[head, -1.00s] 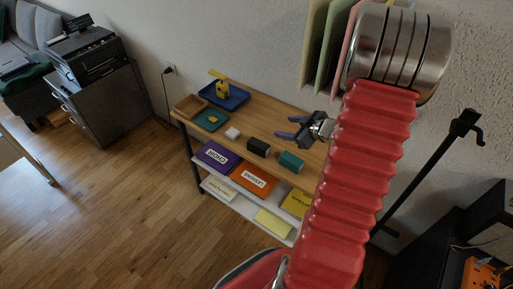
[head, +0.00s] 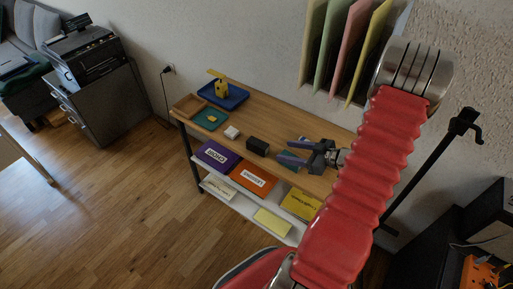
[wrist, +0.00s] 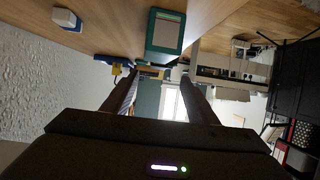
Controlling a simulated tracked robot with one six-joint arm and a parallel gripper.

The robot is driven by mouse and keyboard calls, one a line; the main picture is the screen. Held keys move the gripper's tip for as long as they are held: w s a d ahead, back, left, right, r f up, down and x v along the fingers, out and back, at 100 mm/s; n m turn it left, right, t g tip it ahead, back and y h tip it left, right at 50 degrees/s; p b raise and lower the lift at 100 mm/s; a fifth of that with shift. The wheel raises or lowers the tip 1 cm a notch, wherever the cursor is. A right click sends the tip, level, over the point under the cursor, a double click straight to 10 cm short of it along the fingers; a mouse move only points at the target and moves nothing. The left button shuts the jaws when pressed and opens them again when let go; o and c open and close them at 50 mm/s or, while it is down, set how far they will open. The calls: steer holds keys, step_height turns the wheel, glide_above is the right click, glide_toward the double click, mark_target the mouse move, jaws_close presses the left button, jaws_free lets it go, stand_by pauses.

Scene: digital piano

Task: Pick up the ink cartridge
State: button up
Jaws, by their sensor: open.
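A teal block with a pale label, which looks like the ink cartridge, shows in the wrist view (wrist: 165,32), in line with the gap between the jaws. In the head view my gripper (head: 283,150) covers most of it; only a lower part (head: 292,168) shows below the near finger. My gripper is open, with nothing seen between its fingers, and points left along the wooden shelf top. It also shows in the wrist view (wrist: 160,79). Whether the fingers touch the block cannot be told.
A black block (head: 257,146) and a small white block (head: 232,132) stand left of my gripper on the shelf top (head: 262,117). Coloured upright panels (head: 345,50) hang above.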

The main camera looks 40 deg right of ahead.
mark_target(267, 147)
steer(key=x, duration=0.7)
steer(key=shift+w+a+f, duration=0.1)
steer(key=shift+w+f, duration=0.1)
steer(key=shift+w, duration=0.05)
steer(key=shift+x, duration=2.6)
steer(key=c, duration=1.1)
steer(key=shift+r, duration=5)
